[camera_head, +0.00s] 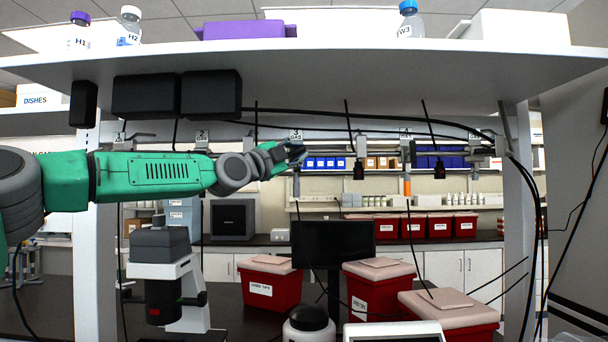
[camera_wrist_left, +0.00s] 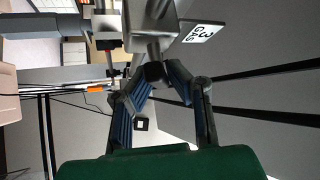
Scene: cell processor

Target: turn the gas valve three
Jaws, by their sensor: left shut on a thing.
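The sign marked 3 GAS (camera_head: 296,135) hangs under the shelf in the head view. It also shows in the wrist view (camera_wrist_left: 203,33), rotated. My left gripper (camera_head: 291,152) reaches from the left to just below this sign. In the wrist view the grey metal body of gas valve three (camera_wrist_left: 150,32) is straight ahead, with a dark knob (camera_wrist_left: 153,72) on its near end. The two blue-padded fingers of my left gripper (camera_wrist_left: 155,86) close on this knob from both sides. In the head view the gripper hides most of the valve. My right gripper does not show.
The shelf (camera_head: 330,67) runs above the arm, with black boxes (camera_head: 177,95) and cables under it. Other valves (camera_head: 360,147) hang to the right. Below are a microscope (camera_head: 163,270), a dark monitor (camera_head: 333,243) and several red bins (camera_head: 270,285).

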